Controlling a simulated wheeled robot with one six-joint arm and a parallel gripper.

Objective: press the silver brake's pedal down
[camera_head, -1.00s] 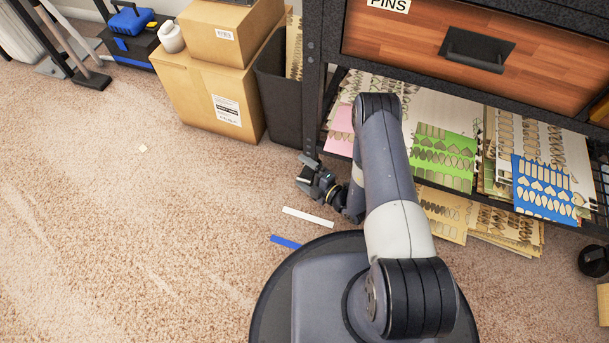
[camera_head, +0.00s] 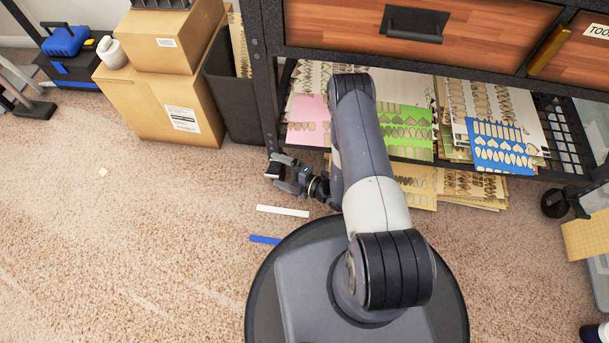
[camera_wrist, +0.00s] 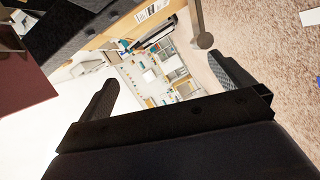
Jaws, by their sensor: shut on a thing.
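I cannot make out the silver brake or its pedal in either view. My gripper (camera_head: 284,173) hangs low over the carpet, left of my arm and near the shelf's front left leg. It is shut on a small dark thing (camera_head: 272,172) with a pale top edge, which I cannot identify. In the wrist view the two fingers (camera_wrist: 168,92) stand apart, and the held thing is not clear there. A dark round part (camera_head: 555,203) with a bar stands at the right, and I cannot tell what it belongs to.
A white strip (camera_head: 282,211) and a blue strip (camera_head: 264,240) lie on the carpet by my base. A black shelf (camera_head: 264,95) with sheets stands ahead. Cardboard boxes (camera_head: 150,105) and a dark bin (camera_head: 232,98) stand to its left. The left carpet is mostly free.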

